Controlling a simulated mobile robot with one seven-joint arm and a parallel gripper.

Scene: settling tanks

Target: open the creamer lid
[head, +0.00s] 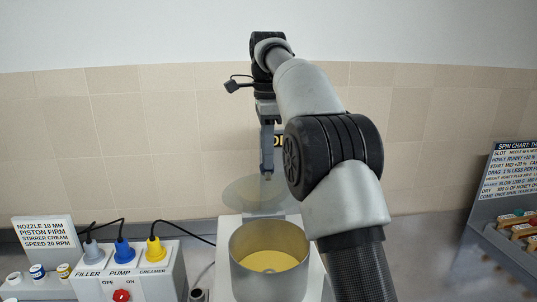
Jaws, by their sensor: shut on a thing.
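The creamer is a grey metal drum (247,276) with its top uncovered and yellow cream (268,261) inside. Its lid, a pale see-through disc (244,196), stands tilted up behind the drum's rear rim. My gripper (267,172) is above and behind the drum, pointing down, with its fingertips at the upper part of the lid. It is shut on the lid; the exact spot of the grip is small and hard to make out.
A nozzle sign (45,232) and small bottles (38,272) are farther left. A grey rack with a spin chart (513,180) stands at right. A tiled wall is behind.

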